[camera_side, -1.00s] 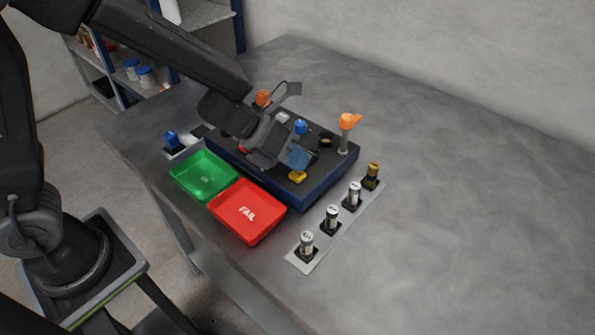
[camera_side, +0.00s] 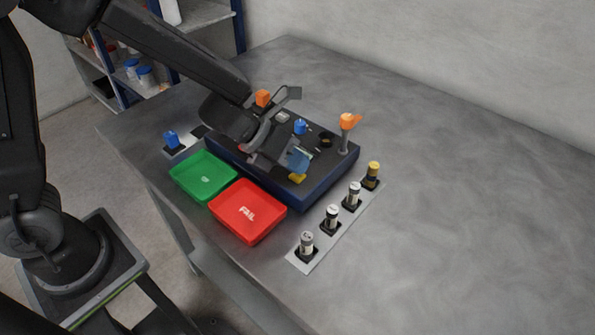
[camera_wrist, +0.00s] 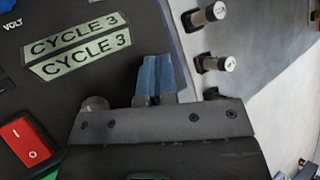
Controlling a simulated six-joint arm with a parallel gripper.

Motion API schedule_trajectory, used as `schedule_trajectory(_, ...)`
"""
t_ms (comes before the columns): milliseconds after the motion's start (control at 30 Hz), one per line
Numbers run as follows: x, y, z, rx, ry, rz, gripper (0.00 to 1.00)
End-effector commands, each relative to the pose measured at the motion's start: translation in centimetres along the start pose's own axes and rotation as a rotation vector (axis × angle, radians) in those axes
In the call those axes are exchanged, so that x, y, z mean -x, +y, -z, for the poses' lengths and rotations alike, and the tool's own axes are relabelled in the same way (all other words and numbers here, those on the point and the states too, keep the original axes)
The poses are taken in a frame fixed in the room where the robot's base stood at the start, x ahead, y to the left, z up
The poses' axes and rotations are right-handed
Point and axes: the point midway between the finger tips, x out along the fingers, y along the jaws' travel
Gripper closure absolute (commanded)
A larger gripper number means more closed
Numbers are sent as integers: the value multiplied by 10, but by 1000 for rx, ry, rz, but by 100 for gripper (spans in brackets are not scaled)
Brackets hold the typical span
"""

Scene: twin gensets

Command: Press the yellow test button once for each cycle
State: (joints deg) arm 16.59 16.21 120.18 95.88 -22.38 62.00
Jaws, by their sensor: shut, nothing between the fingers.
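The yellow test button (camera_side: 298,178) sits at the front right edge of the dark blue test panel (camera_side: 320,191) in the side view. My gripper (camera_side: 297,160) is shut and empty, its blue fingertips just above or at the button; I cannot tell whether they touch it. In the wrist view the shut blue fingers (camera_wrist: 157,75) hide the button. Two pale green labels (camera_wrist: 80,50) there read "CYCLE 3".
A green tray (camera_side: 181,187) and a red tray marked FAIL (camera_side: 222,225) stand in front of the panel. Several small cylinders stand in a grey strip (camera_side: 319,246) to the right. An orange-topped lever (camera_side: 345,140) rises at the panel's right. A red rocker switch (camera_wrist: 28,141) shows in the wrist view.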

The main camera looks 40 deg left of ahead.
Motion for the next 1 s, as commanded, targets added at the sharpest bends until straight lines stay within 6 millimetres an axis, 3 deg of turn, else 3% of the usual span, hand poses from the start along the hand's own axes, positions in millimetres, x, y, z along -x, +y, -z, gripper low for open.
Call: schedule_trajectory(1000,18,-14,-13,-4,-1,2,100)
